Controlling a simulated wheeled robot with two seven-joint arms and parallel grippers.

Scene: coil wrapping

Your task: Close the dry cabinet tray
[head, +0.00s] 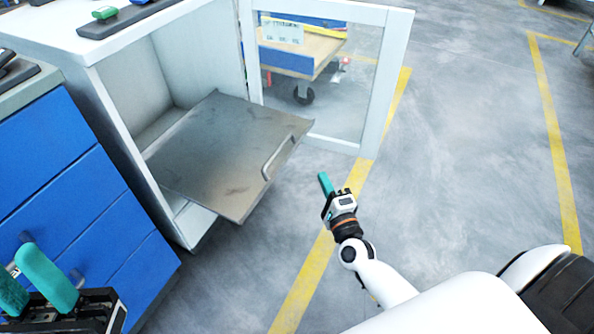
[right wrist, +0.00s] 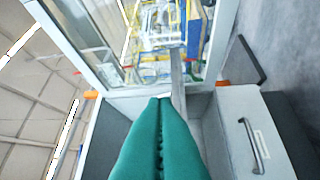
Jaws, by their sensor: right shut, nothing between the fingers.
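The dry cabinet tray (head: 205,150), a flat dark metal sheet with a bar handle (head: 278,157) on its front edge, is pulled far out of the white dry cabinet (head: 120,110) in the head view. My right gripper (head: 325,184) is shut and empty, to the right of and apart from the tray handle. Its teal fingers fill the lower middle of the right wrist view (right wrist: 160,102). A narrow grey edge beyond them there cannot be told for sure. My left gripper (head: 16,262) is at the bottom left, its teal fingers apart with nothing seen between them.
The cabinet's glazed door (head: 385,85) stands open behind and right of the tray. A blue drawer unit (head: 65,190) stands left of the cabinet. A dark tray with a green item (head: 104,13) lies on the cabinet top. The floor at right is clear.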

